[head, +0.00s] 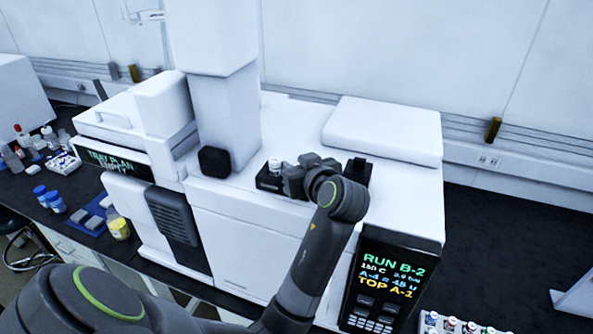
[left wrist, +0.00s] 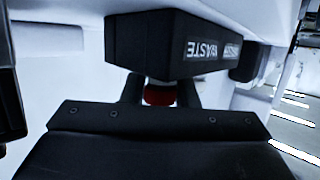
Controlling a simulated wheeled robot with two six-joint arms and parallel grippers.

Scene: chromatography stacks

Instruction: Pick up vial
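A small vial with a pale cap (head: 274,164) stands at the left end of a low black block (head: 268,182) on top of the white instrument. My left gripper (head: 296,178) is at this block, just right of the pale cap. In the left wrist view, a red round part, seemingly a vial cap (left wrist: 160,94), shows between the two dark fingertips of my left gripper (left wrist: 160,90). A black block lettered WASTE (left wrist: 165,45) lies just beyond and hides part of it. I cannot tell whether the fingers touch the red part. My right gripper is not in view.
The instrument's display (head: 388,275) reads RUN B-2 and TOP A-1. A raised white cover (head: 384,130) lies behind my gripper, and a white column (head: 225,120) rises to its left. Several vials and bottles crowd the left bench; a vial rack (head: 450,325) is at bottom right.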

